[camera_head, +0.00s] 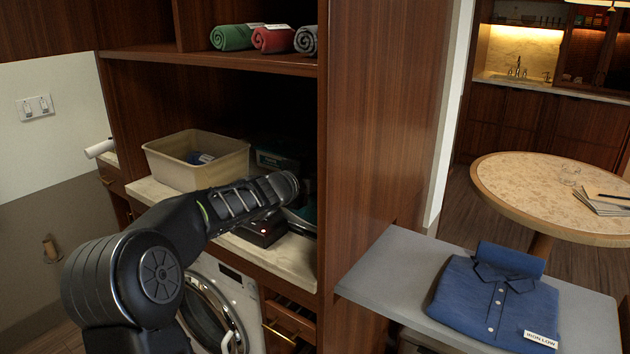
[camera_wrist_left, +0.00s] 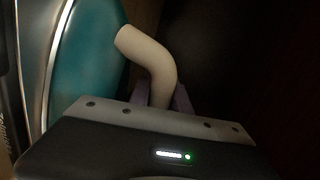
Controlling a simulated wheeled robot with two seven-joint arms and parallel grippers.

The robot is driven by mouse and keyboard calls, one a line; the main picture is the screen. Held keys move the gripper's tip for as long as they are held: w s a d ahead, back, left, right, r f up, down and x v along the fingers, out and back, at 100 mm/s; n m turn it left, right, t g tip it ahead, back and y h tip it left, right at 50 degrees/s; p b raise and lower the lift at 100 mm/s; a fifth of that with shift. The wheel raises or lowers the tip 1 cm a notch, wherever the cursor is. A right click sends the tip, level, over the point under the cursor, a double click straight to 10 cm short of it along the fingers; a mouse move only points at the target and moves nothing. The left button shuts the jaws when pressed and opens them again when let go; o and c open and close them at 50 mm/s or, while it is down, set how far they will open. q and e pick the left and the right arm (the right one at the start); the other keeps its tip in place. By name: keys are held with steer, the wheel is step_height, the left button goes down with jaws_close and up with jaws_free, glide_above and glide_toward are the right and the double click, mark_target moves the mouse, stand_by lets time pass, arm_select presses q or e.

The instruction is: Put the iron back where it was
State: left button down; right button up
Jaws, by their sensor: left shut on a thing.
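The iron (camera_wrist_left: 85,55) shows in the left wrist view as a teal body with a pale trim line and a cream, bent handle. My left gripper (camera_wrist_left: 162,94) is shut on that handle, with a finger on either side of it. In the head view my left arm reaches into the wooden cabinet and hides the gripper and most of the iron; only a small teal patch (camera_head: 309,211) shows past the forearm. A dark, flat box with a small red light (camera_head: 262,231) sits on the pale counter (camera_head: 160,192) below my forearm. My right gripper is not in view.
A beige bin (camera_head: 196,160) and a dark box (camera_head: 277,160) stand on the counter behind my arm. A tall wooden panel (camera_head: 375,120) bounds the niche at right. A folded blue shirt (camera_head: 490,300) lies on a grey board (camera_head: 390,268). Rolled towels (camera_head: 272,38) lie on the shelf above.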

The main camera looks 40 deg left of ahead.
arm_select(q)
steer(key=shift+r, duration=0.3)
steer(key=shift+f, duration=0.2)
steer(key=c, duration=1.2)
jaws_free()
steer(key=shift+f, duration=0.1)
steer(key=shift+s+d+r, duration=0.1)
steer(key=shift+s+r, duration=0.15)
steer(key=shift+s, duration=0.3)
steer(key=v, duration=1.1)
steer(key=shift+p, duration=0.3)
